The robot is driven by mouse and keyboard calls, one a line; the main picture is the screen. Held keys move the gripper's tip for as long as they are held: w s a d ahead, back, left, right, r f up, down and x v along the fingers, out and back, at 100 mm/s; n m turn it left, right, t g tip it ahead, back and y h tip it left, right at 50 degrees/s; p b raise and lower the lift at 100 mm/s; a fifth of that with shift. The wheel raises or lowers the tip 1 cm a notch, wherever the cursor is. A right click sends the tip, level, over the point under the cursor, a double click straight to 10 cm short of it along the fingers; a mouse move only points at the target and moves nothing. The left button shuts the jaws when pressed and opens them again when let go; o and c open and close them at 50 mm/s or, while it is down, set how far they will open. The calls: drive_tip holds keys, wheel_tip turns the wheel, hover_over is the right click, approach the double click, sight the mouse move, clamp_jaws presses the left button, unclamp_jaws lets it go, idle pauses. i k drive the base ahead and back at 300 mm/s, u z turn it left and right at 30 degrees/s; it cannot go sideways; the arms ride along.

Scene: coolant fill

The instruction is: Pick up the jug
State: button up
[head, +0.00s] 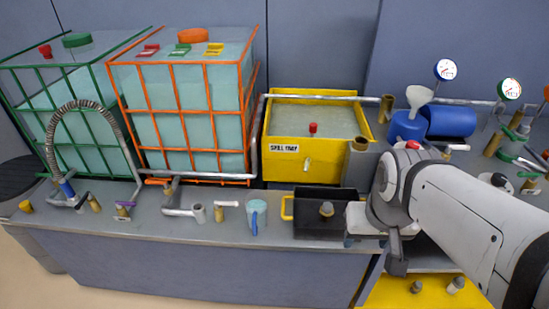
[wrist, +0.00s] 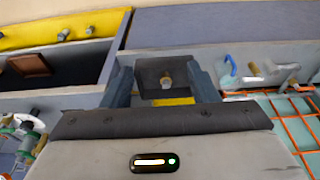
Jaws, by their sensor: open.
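The jug (head: 257,214) is a small pale-blue vessel with a darker blue handle. It stands upright near the front edge of the grey counter in the head view, left of the black tray (head: 310,230). In the wrist view the jug (wrist: 229,70) is right of the fingers, with its blue handle showing. My gripper (head: 366,241) is at the right end of the black tray, apart from the jug. In the wrist view the gripper's fingers (wrist: 161,86) are spread, with the tray showing between them. Nothing is held.
Pipe fittings (head: 208,211) stand left of the jug. Behind are an orange-caged tank (head: 187,140), a green-caged tank (head: 75,165) and the yellow spill tray (head: 300,170). A blue can with a funnel (head: 408,127) stands behind my arm. A yellow surface (head: 400,293) lies lower, at the right.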

sight(256, 201)
drive_tip(key=z, duration=1.85)
drive_tip(key=k, duration=1.45)
drive_tip(key=u, duration=1.2)
drive_tip(key=i, duration=1)
drive_tip(key=u, duration=0.1)
